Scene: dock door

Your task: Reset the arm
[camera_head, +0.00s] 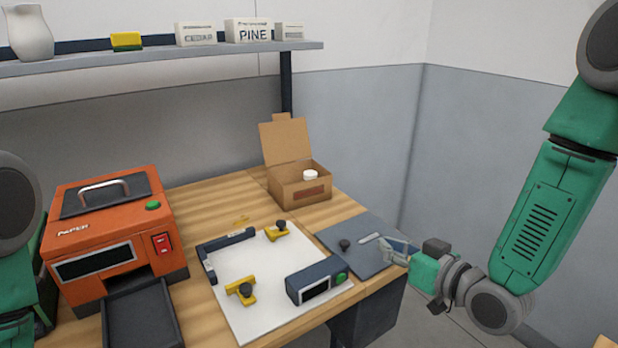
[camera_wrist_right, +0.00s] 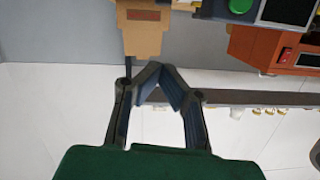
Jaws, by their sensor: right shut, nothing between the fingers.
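My right arm comes in from the right in the head view. Its gripper (camera_head: 388,246) is over the right end of the workbench, by the dark grey mat (camera_head: 358,259). In the right wrist view the fingers (camera_wrist_right: 157,72) meet at their tips, with nothing between them. My left arm shows only as links at the left edge of the head view; its gripper is out of frame.
An orange printer (camera_head: 105,228), a white board (camera_head: 262,262) with yellow clamps and a dark device, and an open cardboard box (camera_head: 302,187) stand on the bench. A shelf (camera_head: 150,57) runs above. The space right of the bench is free.

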